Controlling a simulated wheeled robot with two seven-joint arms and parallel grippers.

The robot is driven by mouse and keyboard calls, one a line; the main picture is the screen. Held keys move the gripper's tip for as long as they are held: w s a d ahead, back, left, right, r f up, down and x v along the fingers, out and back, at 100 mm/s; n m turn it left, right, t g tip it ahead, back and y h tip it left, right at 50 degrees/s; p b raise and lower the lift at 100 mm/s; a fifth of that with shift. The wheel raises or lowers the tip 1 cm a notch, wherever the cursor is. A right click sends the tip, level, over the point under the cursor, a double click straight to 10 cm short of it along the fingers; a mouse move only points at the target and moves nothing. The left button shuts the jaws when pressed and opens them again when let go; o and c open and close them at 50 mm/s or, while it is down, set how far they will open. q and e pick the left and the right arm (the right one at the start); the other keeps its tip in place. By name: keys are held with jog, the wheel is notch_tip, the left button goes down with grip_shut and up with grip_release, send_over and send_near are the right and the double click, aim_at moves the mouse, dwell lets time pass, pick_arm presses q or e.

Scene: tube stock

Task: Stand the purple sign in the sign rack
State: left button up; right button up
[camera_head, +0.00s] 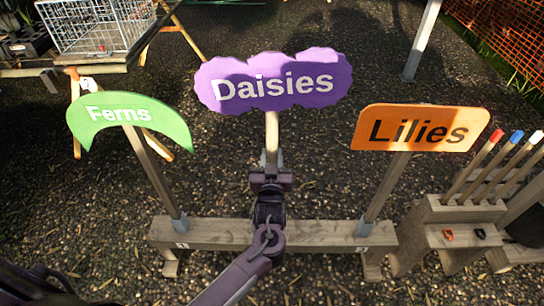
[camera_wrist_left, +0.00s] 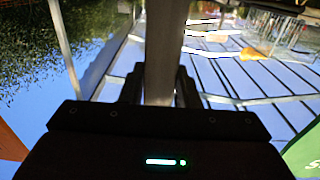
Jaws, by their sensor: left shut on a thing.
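The purple sign (camera_head: 272,82) reads "Daisies" and stands upright on a pale wooden post (camera_head: 271,135). My left gripper (camera_head: 271,180) is shut on this post below the board; the post (camera_wrist_left: 163,50) also shows between the fingers in the left wrist view. The sign rack (camera_head: 215,232) is a low wooden beam. My gripper and arm hide the rack's middle and the post's lower end, so I cannot tell whether the post is seated. My right gripper is out of view.
A wooden stand (camera_head: 440,225) with several colour-tipped stakes is right of the rack. A table with a wire basket (camera_head: 95,25) is at the back left. An orange mesh fence (camera_head: 510,35) is at the back right. Open dark gravel lies behind the rack.

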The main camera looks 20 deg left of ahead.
pick_arm(q)
jog(key=shift+r, duration=0.1)
jog(key=shift+f+b, duration=0.65)
jog(key=shift+f, duration=0.4)
